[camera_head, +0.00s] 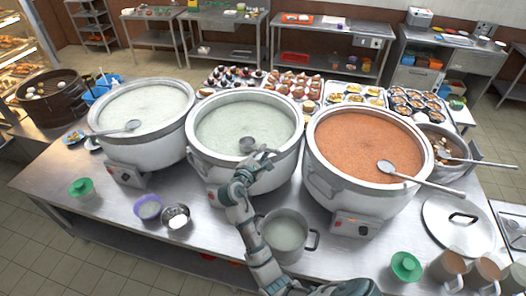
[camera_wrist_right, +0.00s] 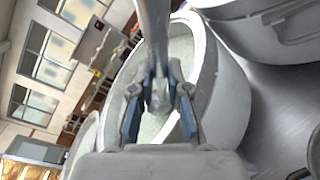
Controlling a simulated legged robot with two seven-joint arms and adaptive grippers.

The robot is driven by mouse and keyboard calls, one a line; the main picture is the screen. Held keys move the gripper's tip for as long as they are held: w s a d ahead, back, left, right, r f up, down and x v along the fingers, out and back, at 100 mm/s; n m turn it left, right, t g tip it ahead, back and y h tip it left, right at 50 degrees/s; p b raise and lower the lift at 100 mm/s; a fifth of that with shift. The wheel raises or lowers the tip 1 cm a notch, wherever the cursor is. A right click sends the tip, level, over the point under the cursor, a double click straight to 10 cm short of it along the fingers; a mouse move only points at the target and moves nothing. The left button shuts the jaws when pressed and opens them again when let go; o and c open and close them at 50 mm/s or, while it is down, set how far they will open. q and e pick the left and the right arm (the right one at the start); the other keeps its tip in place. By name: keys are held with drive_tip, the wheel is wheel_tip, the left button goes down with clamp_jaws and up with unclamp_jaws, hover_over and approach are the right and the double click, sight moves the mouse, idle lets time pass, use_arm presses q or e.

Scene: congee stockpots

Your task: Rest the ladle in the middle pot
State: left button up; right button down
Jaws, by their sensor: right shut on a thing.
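The middle pot (camera_head: 203,160) is a large white stockpot of pale congee, between a left pot (camera_head: 180,140) of pale congee and a right pot (camera_head: 365,202) of orange-brown congee. My right gripper (camera_head: 262,161) is at the near rim of the middle pot. In the right wrist view it (camera_wrist_right: 158,88) is shut on the grey ladle (camera_wrist_right: 153,30), whose shaft runs between the blue-padded fingers. The ladle's round bowl (camera_head: 248,144) shows over the near part of the middle pot's congee. Whether it touches the congee or rim, I cannot tell. My left gripper is not in view.
Other ladles lie across the left pot (camera_head: 132,125) and right pot (camera_head: 420,178). A small grey pot (camera_head: 285,250) stands in front, beside my right arm. A purple bowl (camera_head: 148,208) and metal bowl (camera_head: 176,216) are front left. A lid (camera_head: 450,230) and cups (camera_head: 447,267) are at right.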

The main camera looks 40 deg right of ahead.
drive_tip(key=shift+f, duration=0.25)
idle(0.5)
drive_tip(key=c, duration=1.1)
unclamp_jaws()
drive_tip(key=shift+o, duration=0.2)
drive_tip(key=f+v, duration=0.1)
drive_tip(key=v, duration=1.1)
drive_tip(key=shift+r, duration=0.35)
